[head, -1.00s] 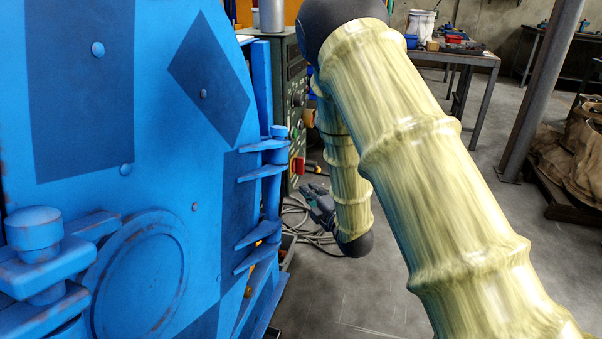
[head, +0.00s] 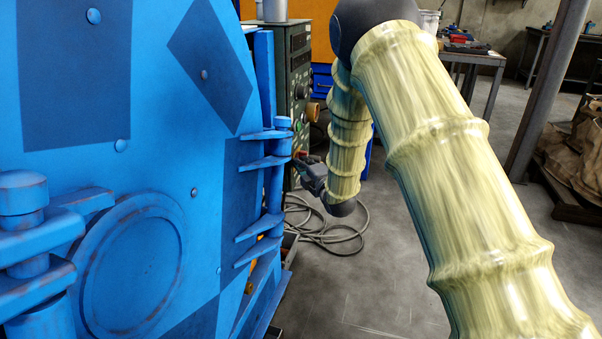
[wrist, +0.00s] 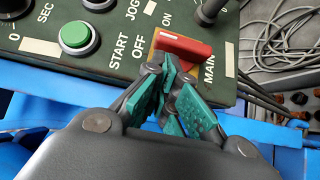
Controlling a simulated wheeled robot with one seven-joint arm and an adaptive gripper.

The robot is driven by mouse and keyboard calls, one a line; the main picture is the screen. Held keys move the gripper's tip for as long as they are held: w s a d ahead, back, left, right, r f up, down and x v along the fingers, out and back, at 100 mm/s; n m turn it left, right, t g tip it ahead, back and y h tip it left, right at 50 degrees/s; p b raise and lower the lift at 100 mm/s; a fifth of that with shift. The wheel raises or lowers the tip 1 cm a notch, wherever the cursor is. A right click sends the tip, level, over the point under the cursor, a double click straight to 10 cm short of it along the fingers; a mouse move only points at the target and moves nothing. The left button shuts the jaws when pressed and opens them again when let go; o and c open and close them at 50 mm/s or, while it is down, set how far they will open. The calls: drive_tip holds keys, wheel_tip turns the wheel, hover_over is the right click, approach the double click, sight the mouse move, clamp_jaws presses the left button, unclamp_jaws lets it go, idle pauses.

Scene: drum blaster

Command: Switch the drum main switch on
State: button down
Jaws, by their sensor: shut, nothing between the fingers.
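The main switch (wrist: 186,44) is a red lever on the dark green control panel (wrist: 120,45) in the wrist view, with the labels OFF, ON and MAIN beside it. The lever lies nearly sideways across the picture, tilted down to the right. My gripper (wrist: 173,72) has teal finger pads; it is shut and empty, with its tips right at the lever's lower edge. I cannot tell whether they touch it. In the head view my gripper (head: 313,175) is beside the panel (head: 299,75), past the edge of the blue drum blaster (head: 150,165).
A green START button (wrist: 75,35) and a black knob (wrist: 207,12) are near the switch. Grey cables (head: 335,238) lie on the floor beyond the blue door. Hinge plates (head: 262,162) stick out from the machine's edge. A workbench (head: 470,55) stands further back.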

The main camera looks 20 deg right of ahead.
drive_tip(key=shift+w+d, duration=0.25)
drive_tip(key=shift+w, duration=0.05)
drive_tip(key=shift+r, duration=0.15)
drive_tip(key=shift+w+a+r+p, duration=0.1)
drive_tip(key=shift+p, duration=0.4)
